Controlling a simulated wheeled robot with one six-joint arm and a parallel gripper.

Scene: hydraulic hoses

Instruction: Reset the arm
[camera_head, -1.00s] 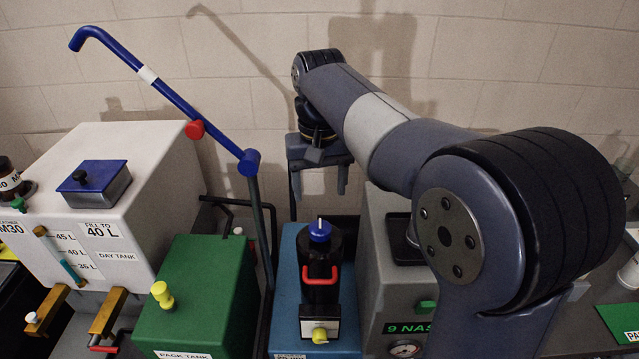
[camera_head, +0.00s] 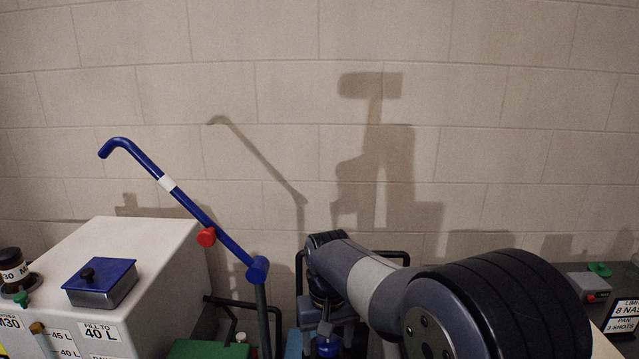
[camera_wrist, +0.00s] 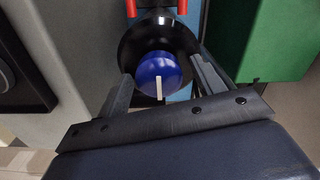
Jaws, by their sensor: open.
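My gripper (camera_wrist: 161,75) is open, its two fingers on either side of a blue round knob (camera_wrist: 158,72) with a white pointer line in the wrist view. I cannot tell whether the fingers touch the knob. In the head view my gripper is low in the picture, partly hidden by my own arm, just above the blue knob (camera_head: 327,347).
A green box (camera_wrist: 270,40) is near the gripper. The block wall (camera_head: 300,90) is behind.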

